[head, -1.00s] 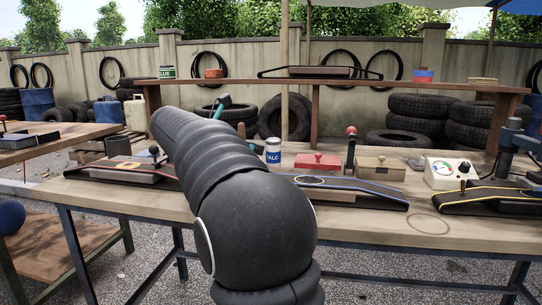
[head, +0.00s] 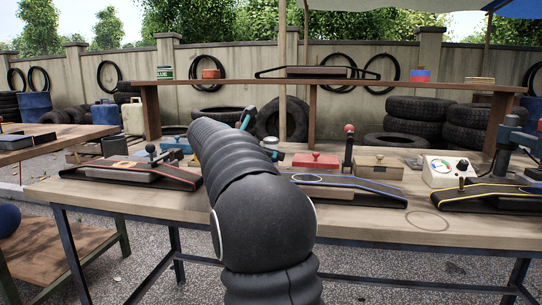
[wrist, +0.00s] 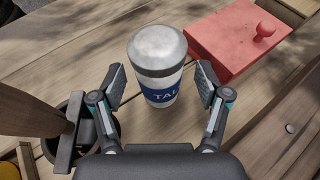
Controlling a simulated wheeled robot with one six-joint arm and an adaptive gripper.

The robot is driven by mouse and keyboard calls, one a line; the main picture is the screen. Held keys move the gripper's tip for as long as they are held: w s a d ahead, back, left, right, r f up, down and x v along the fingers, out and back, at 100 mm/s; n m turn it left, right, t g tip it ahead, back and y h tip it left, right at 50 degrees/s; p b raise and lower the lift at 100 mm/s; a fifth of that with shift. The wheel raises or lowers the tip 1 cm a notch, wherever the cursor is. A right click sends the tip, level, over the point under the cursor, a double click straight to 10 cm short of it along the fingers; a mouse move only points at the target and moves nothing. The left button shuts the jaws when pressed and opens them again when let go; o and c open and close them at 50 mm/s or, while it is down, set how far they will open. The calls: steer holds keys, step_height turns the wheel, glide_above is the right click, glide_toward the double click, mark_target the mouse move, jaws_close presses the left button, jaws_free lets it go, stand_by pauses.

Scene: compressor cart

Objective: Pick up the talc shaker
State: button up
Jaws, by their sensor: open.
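The talc shaker (wrist: 158,62) stands upright on the wooden bench in the wrist view, with a grey-white domed lid and a blue label band. My gripper (wrist: 161,84) is open, with one finger on each side of the shaker's near side. A gap shows between each finger and the shaker, and nothing is held.
A red box with a knob (wrist: 238,38) stands close right of the shaker; it also shows in the head view (head: 316,161). A wooden box (head: 378,167), an upright lever (head: 348,148) and black ramp-like trays (head: 345,190) share the bench (head: 385,226). A shelf (head: 350,84) runs behind.

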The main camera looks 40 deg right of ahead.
steer(key=c, duration=1.3)
